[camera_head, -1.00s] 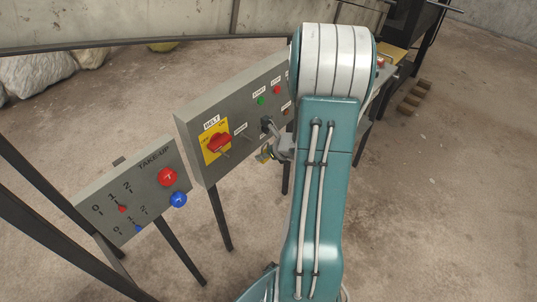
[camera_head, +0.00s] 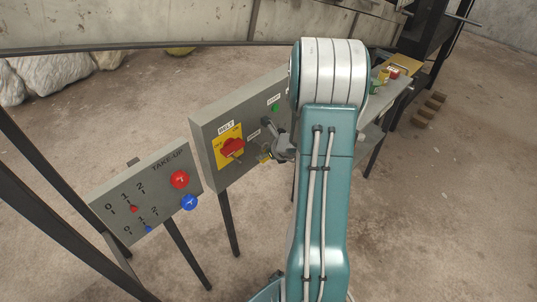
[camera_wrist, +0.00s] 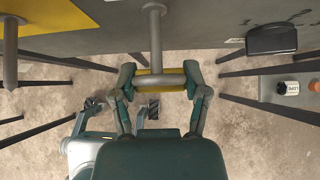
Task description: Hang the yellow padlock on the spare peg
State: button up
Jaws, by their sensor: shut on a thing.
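The yellow padlock (camera_wrist: 179,78) is between the two fingers of my gripper (camera_wrist: 160,82) in the wrist view, and the fingers are shut on it. In the head view a small part of the padlock (camera_head: 264,158) shows beside my gripper (camera_head: 281,150), in front of the grey panel. A grey peg (camera_wrist: 154,40), apparently the spare one, sticks out from the panel and its lower end overlaps the padlock in the wrist view. I cannot tell whether the shackle is around the peg; the shackle is not clear.
The panel (camera_head: 205,147) carries a red belt switch (camera_head: 232,148) on a yellow plate. Another grey peg (camera_wrist: 10,45) shows at the left. A black box (camera_wrist: 271,39) is at the right. The take-up panel (camera_head: 147,200) stands lower left. A side table (camera_wrist: 271,88) is at right.

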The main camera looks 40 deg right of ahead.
jog(key=shift+w+a+f, duration=0.1)
jog(key=shift+w+f, duration=0.1)
jog(key=shift+w, duration=0.45)
jog(key=shift+w+a+f, duration=0.1)
jog(key=shift+w+f, duration=0.1)
jog(key=shift+w, duration=0.4)
jog(key=o, duration=1.3)
jog(key=v, duration=1.2)
